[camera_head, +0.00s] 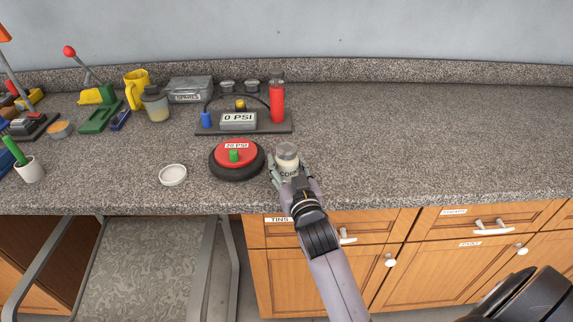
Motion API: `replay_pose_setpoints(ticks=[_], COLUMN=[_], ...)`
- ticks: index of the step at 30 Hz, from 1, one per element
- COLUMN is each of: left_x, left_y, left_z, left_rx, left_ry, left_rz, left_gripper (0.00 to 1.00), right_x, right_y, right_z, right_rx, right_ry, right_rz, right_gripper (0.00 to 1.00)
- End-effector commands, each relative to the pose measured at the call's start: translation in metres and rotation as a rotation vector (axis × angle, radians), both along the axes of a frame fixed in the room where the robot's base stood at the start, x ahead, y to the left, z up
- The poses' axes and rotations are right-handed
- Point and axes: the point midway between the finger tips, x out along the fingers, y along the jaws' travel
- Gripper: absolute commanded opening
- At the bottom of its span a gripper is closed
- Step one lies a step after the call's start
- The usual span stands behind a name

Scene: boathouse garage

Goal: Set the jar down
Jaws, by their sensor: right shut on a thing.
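A small pale jar (287,153) with a grey-silver top and a label partly reading "CORK" is at the front of the speckled counter (430,150). My right gripper (287,172) is shut on the jar from the front, its fingers around the lower part. The jar looks upright. The fingers hide its base, so I cannot tell whether it touches the counter. My left gripper is not in view.
Behind stands a gauge board (270,127) with a red cylinder (277,101). The counter's right side is clear. A chair (150,260) stands in front.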

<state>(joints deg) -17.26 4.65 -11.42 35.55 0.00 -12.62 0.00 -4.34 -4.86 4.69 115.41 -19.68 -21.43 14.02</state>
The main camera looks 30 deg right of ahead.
Motion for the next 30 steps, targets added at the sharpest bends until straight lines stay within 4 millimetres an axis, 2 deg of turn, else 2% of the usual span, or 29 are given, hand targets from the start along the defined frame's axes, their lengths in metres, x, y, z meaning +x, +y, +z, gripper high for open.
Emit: replay_pose_setpoints(ticks=[10,11,19,30], left_x=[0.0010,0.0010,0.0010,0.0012], left_y=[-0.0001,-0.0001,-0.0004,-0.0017], left_z=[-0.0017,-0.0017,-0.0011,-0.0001], left_rx=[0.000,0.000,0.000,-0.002], left_ry=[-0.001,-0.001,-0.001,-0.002], left_rz=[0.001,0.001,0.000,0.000], left_gripper=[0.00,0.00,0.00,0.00], right_x=[0.0002,0.0001,0.0001,0.0002], right_y=[0.0001,0.0000,0.0000,0.0001], right_z=[-0.0018,-0.0029,-0.0021,0.0000], right_rx=[0.000,0.001,0.001,0.000], right_ry=[-0.004,-0.002,-0.002,-0.002], right_rz=[0.000,0.000,0.000,0.000], right_gripper=[0.10,0.47,0.65,0.66])
